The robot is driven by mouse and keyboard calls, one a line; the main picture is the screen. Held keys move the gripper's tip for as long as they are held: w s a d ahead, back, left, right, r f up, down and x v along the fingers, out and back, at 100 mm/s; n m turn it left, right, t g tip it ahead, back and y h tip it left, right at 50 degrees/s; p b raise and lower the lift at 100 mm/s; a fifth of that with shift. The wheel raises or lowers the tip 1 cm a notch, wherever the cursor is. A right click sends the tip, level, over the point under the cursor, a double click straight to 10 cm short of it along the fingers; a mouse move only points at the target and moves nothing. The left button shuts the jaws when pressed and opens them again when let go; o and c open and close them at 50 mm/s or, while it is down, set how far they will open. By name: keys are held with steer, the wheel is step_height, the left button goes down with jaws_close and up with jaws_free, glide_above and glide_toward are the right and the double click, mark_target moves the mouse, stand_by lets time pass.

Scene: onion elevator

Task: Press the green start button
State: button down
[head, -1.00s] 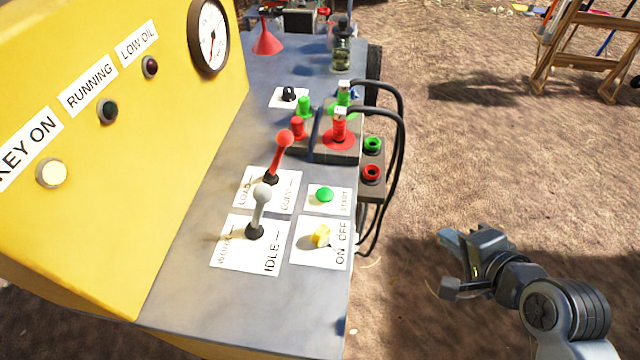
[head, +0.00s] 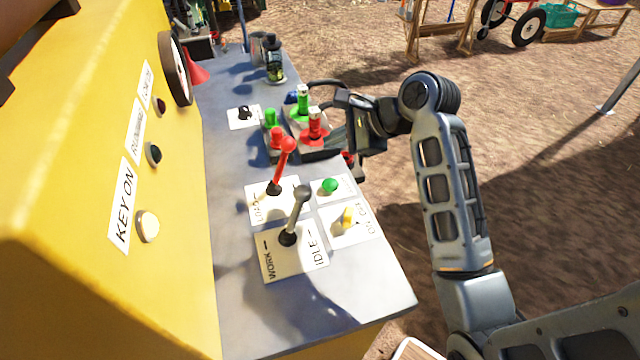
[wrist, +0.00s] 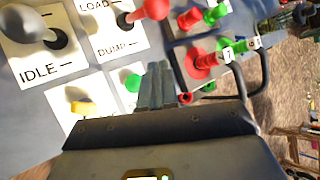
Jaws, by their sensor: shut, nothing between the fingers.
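The green start button (head: 330,185) is a round knob on a white label plate on the grey console top. It also shows in the wrist view (wrist: 133,83), just left of the fingers. My gripper (wrist: 158,70) is shut and empty, with its fingers together. In the head view my gripper (head: 337,138) hangs at the right edge of the console, beyond the button and beside the red connector. The fingers look apart from the button. The wrist view hides part of the button's label behind the gripper.
A yellow on/off switch (head: 347,217) sits just in front of the button. A grey work/idle lever (head: 298,212) and a red load/dump lever (head: 284,165) stand to its left. Red and green connectors (head: 305,125) with black cables stand behind it. The console's front top is clear.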

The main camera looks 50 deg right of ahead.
steer(key=shift+f, duration=0.1)
steer(key=b, duration=0.3)
glide_above(334, 185)
step_height(334, 185, down, 5)
steer(key=shift+d+f, duration=0.1)
steer(key=shift+f+b, duration=0.7)
steer(key=shift+b, duration=0.3)
steer(key=shift+f, duration=1.05)
steer(key=shift+f, duration=0.95)
stand_by(1.4)
steer(key=shift+r+p, duration=0.1)
steer(key=shift+p, duration=0.25)
steer(key=shift+r+p, duration=0.9)
steer(key=shift+p, duration=0.3)
